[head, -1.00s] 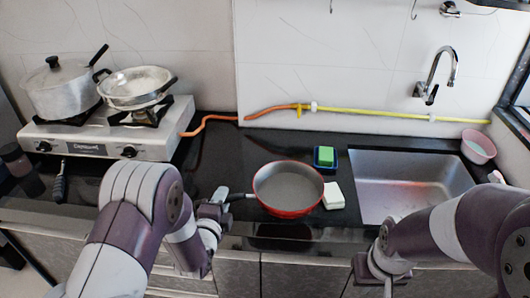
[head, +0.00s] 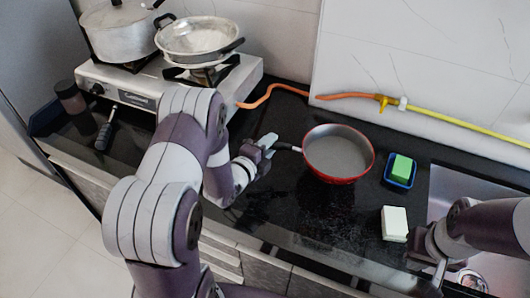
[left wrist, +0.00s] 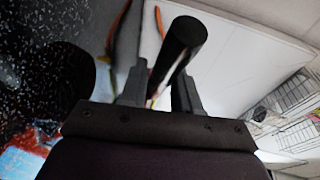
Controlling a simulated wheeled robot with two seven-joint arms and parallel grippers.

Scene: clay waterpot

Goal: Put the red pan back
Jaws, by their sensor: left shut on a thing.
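The red pan (head: 338,178) with a grey inside is upright over the black counter, left of the blue tray. I cannot tell whether it touches the counter. My left gripper (head: 270,146) is shut on its handle (head: 289,147), on the pan's left side. In the left wrist view the dark handle (left wrist: 182,42) sticks out between the fingers of my left gripper (left wrist: 158,92). The pan's bowl is not clear there. My right gripper (head: 438,272) is low at the right, by the sink; its fingers are too small to read.
A blue tray (head: 398,180) with a green sponge, a white block (head: 394,224) and the sink (head: 440,190) lie right. An orange hose (head: 275,90) runs along the wall.

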